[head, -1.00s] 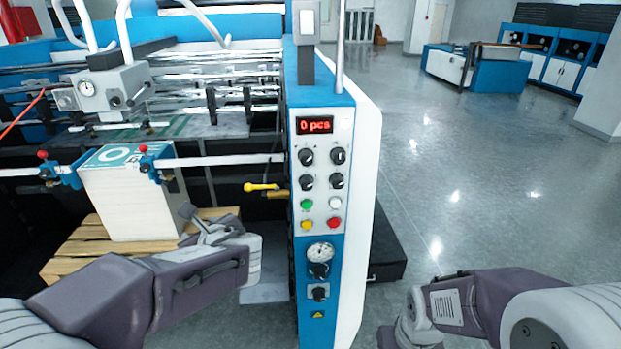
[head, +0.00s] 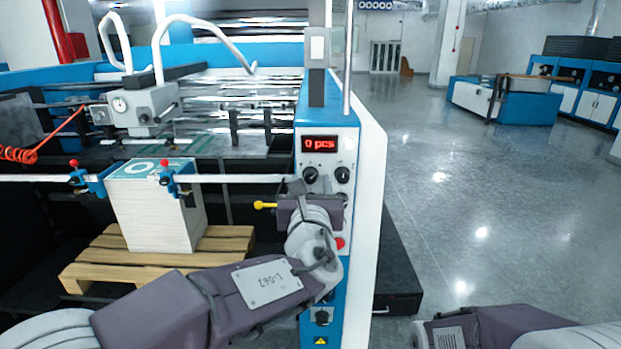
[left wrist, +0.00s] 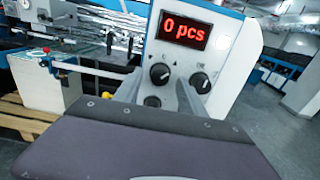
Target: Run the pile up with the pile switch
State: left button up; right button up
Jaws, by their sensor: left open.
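The pile (head: 152,218) is a tall white stack with a green-and-white top sheet, standing on a wooden pallet (head: 110,262) at the left. The blue and white control panel (head: 345,150) has a red display (head: 320,144) reading "0 pcs" and black knobs. One upper knob (left wrist: 160,74) and a lower knob (left wrist: 152,101) show between my fingers in the left wrist view. I cannot tell which control is the pile switch. My left gripper (head: 308,188) is open in front of the panel, hiding its lower knobs and most buttons; contact is unclear. My right gripper is out of view.
A yellow-tipped lever (head: 265,205) sticks out just left of the panel. A bar with red-knobbed blue clamps (head: 170,180) crosses at the pile top. A black box (head: 396,270) stands right of the panel. The grey floor (head: 450,220) beyond is open.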

pick_arm(q)
jog(key=shift+w+a, duration=0.2)
jog(key=shift+w, duration=0.35)
jog(key=shift+s+d, duration=0.2)
jog(key=shift+d, duration=0.05)
jog(key=c, duration=0.4)
jog(key=shift+a, duration=0.15)
grip_shut()
